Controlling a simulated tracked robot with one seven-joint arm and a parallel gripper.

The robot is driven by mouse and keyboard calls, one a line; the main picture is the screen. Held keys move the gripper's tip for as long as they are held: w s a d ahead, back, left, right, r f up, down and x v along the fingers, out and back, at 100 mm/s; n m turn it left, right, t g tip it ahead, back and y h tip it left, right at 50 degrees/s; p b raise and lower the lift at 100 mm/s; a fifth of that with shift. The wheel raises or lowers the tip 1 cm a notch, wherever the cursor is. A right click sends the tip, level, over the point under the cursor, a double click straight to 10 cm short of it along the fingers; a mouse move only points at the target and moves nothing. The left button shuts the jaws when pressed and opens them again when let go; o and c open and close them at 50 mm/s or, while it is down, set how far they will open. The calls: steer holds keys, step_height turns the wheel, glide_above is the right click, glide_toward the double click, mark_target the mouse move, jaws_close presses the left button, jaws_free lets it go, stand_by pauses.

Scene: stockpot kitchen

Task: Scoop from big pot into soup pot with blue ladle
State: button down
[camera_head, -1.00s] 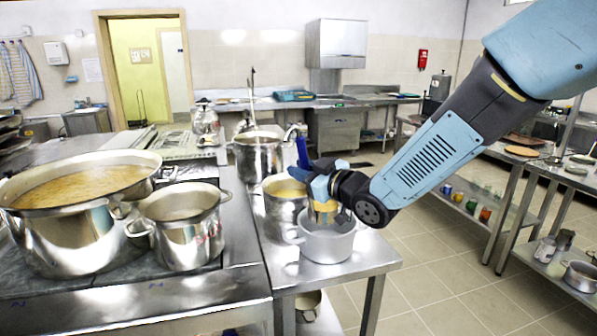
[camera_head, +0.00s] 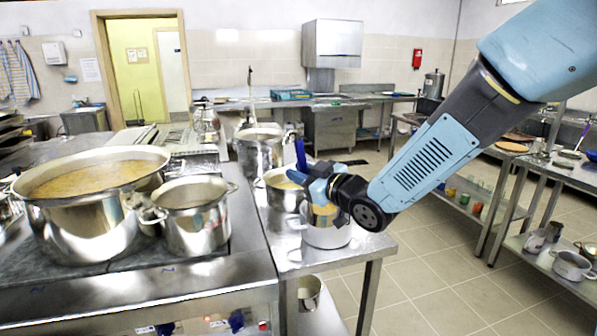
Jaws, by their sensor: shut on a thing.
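The big pot (camera_head: 95,232), a wide steel pot of yellow-brown soup, stands on the stove at left. My gripper (camera_head: 318,190) is shut on the blue ladle, whose blue handle (camera_head: 300,154) sticks up above the jaws. A yellowish part shows just below the jaws; I cannot tell if it is the ladle's bowl. The gripper is over a small steel pot (camera_head: 328,236) on the side table and hides much of its rim. Another steel pot (camera_head: 286,197) with yellow content stands just behind it. I cannot tell which of these two is the soup pot.
A steel pot (camera_head: 195,228) stands on the stove beside the big pot. A tall pot (camera_head: 259,155) stands farther back on the side table (camera_head: 350,258). Open tiled floor (camera_head: 430,285) lies to the right, then a steel shelf table (camera_head: 560,178) with dishes.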

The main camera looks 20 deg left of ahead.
steer(key=w+d+f+m+t+h, duration=0.3)
steer(key=w+d+f+m+h, duration=0.1)
steer(key=d+f, duration=0.7)
steer(key=w+d+f+m+t+h, duration=0.2)
steer(key=w+d+f+h, duration=0.4)
steer(key=d+f, duration=0.5)
steer(key=w+d+f+m+t+h, duration=0.3)
steer(key=w+d+f+m+h, duration=0.2)
steer(key=d, duration=1.4)
steer(key=w+f, duration=0.3)
steer(key=f, duration=0.3)
steer(key=shift+w+f+m+t, duration=0.2)
steer(key=shift+f+m+t, duration=0.1)
